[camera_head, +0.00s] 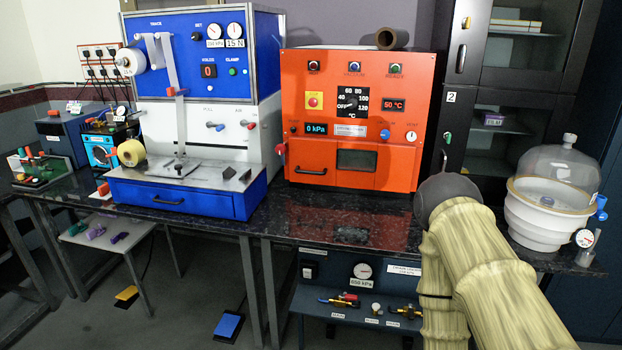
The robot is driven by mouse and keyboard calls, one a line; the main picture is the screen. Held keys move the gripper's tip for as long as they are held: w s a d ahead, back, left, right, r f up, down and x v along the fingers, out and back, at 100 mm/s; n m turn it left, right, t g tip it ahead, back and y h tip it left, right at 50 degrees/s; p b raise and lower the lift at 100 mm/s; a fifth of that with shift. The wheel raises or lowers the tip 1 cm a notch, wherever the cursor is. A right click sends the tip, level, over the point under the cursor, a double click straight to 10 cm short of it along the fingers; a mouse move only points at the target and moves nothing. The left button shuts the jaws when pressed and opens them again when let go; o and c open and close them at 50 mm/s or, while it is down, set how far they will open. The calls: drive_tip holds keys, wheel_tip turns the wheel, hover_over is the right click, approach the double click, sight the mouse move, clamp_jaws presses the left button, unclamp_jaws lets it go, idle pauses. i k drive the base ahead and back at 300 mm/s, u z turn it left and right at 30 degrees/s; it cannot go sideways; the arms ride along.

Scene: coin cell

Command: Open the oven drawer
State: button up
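The oven (290,100) is an orange box on the dark bench. Its front has a dial, a red 50 °C display and a 0 kPa readout. The oven drawer (375,180) appears to be its lower front, with a dark window (357,160). A black bar handle (311,171) sits at the lower left of this front. The drawer looks shut, flush with the oven. My arm, in a tan sleeve, bends at the right in front of the bench. My gripper is out of the picture.
A blue and white tester (190,112) with its own blue drawer (220,204) stands left of the oven. A glass-domed white vessel (545,215) stands at the right. A dark cylinder (392,38) lies on the oven. The bench (330,222) before the oven is clear.

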sight(376, 166)
drive_tip(key=u, duration=1.65)
drive_tip(key=i, duration=0.9)
drive_tip(key=z, duration=1.55)
